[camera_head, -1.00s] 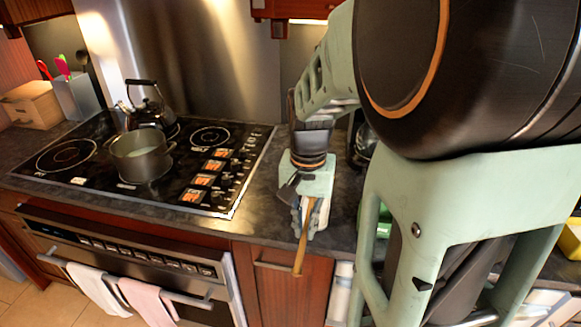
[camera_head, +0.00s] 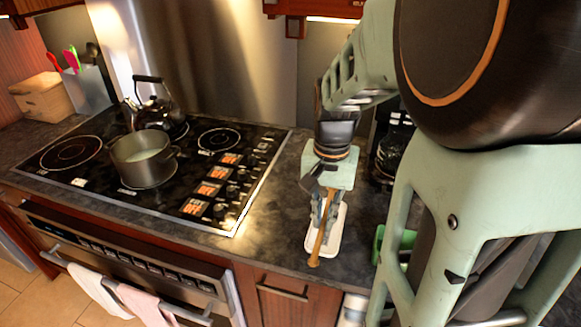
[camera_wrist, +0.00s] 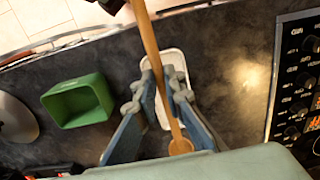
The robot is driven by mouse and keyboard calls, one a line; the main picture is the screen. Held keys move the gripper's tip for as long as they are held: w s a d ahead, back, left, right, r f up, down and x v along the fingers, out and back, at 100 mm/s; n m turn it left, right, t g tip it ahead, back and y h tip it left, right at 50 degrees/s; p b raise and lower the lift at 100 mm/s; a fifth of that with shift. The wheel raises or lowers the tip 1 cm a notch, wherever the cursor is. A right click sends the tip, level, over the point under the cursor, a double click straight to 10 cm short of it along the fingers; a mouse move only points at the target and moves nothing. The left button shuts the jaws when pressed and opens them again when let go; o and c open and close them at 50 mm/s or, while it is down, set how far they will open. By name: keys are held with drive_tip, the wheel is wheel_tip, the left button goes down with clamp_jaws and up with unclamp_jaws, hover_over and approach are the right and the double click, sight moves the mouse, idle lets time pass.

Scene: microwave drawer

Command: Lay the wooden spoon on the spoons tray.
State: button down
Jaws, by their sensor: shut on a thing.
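My gripper (camera_head: 322,212) points down over the counter, right of the cooktop. Its blue-grey fingers (camera_wrist: 162,92) are shut on the wooden spoon (camera_head: 320,241). In the wrist view the spoon's long handle (camera_wrist: 152,46) runs between the fingers towards the counter's front edge, and its bowl (camera_wrist: 181,146) lies near the palm side. The white spoons tray (camera_head: 337,238) is under the gripper and spoon, partly hidden by them; it also shows in the wrist view (camera_wrist: 178,60). The handle end sticks out past the tray's front. I cannot tell whether the spoon touches the tray.
A green open container (camera_wrist: 78,101) stands beside the tray, on its right in the head view (camera_head: 404,239). The cooktop (camera_head: 215,215) with a pot (camera_head: 143,160) and kettle (camera_head: 155,113) lies left. Dark counter is bare between tray and cooktop.

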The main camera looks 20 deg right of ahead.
drive_tip(key=shift+r, duration=0.1)
drive_tip(key=shift+f+b, duration=3.1)
drive_tip(key=shift+f, duration=1.3)
drive_tip(key=c, duration=1.9)
unclamp_jaws()
drive_tip(key=o, duration=0.6)
drive_tip(key=shift+r, duration=0.1)
